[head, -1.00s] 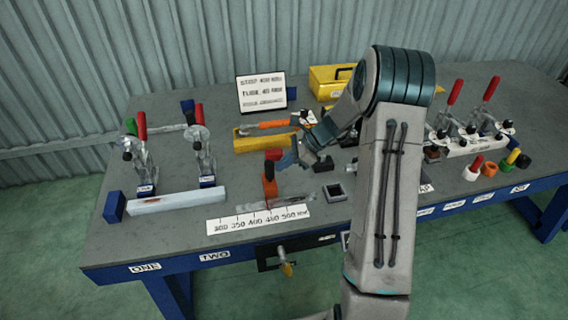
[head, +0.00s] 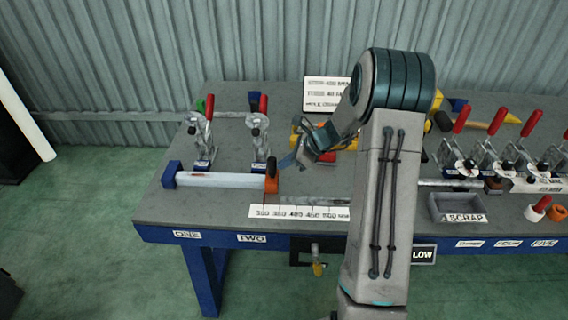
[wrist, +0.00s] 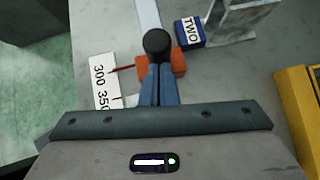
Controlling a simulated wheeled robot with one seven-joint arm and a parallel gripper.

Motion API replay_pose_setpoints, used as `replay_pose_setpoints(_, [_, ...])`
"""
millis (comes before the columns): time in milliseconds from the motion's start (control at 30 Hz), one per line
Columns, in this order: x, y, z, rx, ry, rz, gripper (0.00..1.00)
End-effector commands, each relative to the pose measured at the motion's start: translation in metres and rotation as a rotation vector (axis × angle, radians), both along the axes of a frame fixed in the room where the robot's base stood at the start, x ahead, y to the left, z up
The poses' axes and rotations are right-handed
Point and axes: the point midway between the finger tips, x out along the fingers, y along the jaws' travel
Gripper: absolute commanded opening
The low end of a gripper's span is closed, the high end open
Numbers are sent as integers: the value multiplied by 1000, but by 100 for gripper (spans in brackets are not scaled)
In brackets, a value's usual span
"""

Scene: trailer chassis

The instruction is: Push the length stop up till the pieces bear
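The length stop (head: 271,176) is an orange block with a black knob, standing near the 300 end of the white scale (head: 300,212). In the wrist view the orange block (wrist: 175,63) shows behind the black knob, with a red pointer toward the scale. A pale bar (head: 222,180) runs from the blue end block (head: 171,177) to the stop. Its end appears to meet the stop, but the knob hides the joint in the wrist view. My gripper (wrist: 160,80) has its blue fingers together, tips against or very near the stop's right side.
Toggle clamps with red handles (head: 262,130) stand behind the bar, at the station labelled TWO and left of it. A grey scrap tray (head: 455,207) and more clamps are at the right. A yellow block (wrist: 296,110) lies right of my gripper in the wrist view.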

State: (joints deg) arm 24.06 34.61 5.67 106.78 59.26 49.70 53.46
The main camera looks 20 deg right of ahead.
Motion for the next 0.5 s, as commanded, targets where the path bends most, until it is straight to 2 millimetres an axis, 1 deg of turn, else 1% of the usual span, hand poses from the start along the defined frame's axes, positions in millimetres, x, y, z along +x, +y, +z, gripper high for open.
replay_pose_setpoints(33, [1,5,1,6,-2,6,0])
replay_pose_setpoints(300, [1,10,2,8,-2,14,0])
replay_pose_setpoints(433, [-1,4,2,8,-2,16,0])
replay_pose_setpoints(500, [-4,-5,2,8,-2,13,0])
